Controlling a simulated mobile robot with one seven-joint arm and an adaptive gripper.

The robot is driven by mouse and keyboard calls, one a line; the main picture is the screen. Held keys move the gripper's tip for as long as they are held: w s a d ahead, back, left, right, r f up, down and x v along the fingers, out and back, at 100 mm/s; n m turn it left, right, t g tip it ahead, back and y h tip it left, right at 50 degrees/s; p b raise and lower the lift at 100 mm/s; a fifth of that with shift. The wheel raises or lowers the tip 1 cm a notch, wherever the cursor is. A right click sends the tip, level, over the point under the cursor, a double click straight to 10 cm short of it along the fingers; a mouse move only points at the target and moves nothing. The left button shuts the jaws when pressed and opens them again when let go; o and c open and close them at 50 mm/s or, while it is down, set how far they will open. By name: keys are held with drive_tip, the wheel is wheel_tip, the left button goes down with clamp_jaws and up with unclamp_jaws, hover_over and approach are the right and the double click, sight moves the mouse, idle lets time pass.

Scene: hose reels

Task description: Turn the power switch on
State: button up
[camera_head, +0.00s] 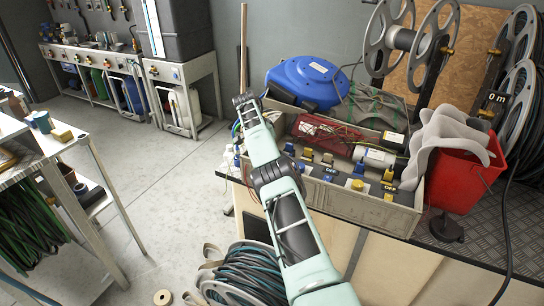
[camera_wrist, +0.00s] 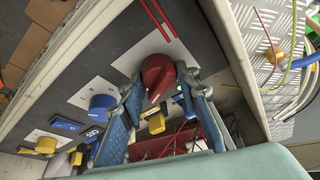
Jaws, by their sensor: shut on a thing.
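In the wrist view my gripper (camera_wrist: 163,82) has its two blue fingers on either side of a red rotary knob (camera_wrist: 157,72) and is shut on it. The knob sits on a white plate on a dark panel (camera_wrist: 95,50). Beside it are a blue knob (camera_wrist: 102,104) and a yellow switch (camera_wrist: 156,124). In the head view the control box (camera_head: 345,203) holds several yellow and blue switches, some with OFF labels. My arm reaches to the box's left end, and hides the red knob and the fingers there. I cannot tell which control is the power switch.
A blue hose reel (camera_head: 305,80) stands behind the box. A red bucket (camera_head: 462,175) with grey cloth stands right of it. Large metal reels (camera_head: 395,40) rise at the back. A coiled hose (camera_head: 245,275) lies below my arm. Open floor (camera_head: 165,185) is at left.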

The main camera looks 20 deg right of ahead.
drive_tip(key=o, duration=0.9)
drive_tip(key=shift+s+a+f, duration=0.1)
drive_tip(key=shift+s+a, duration=0.05)
drive_tip(key=shift+a, duration=0.05)
drive_tip(key=shift+o, duration=1.2)
drive_tip(key=shift+d, duration=0.1)
drive_tip(key=shift+w+n+b, duration=0.3)
drive_tip(key=shift+n, duration=0.1)
drive_tip(key=shift+s+n, duration=0.2)
drive_tip(key=shift+n, duration=0.3)
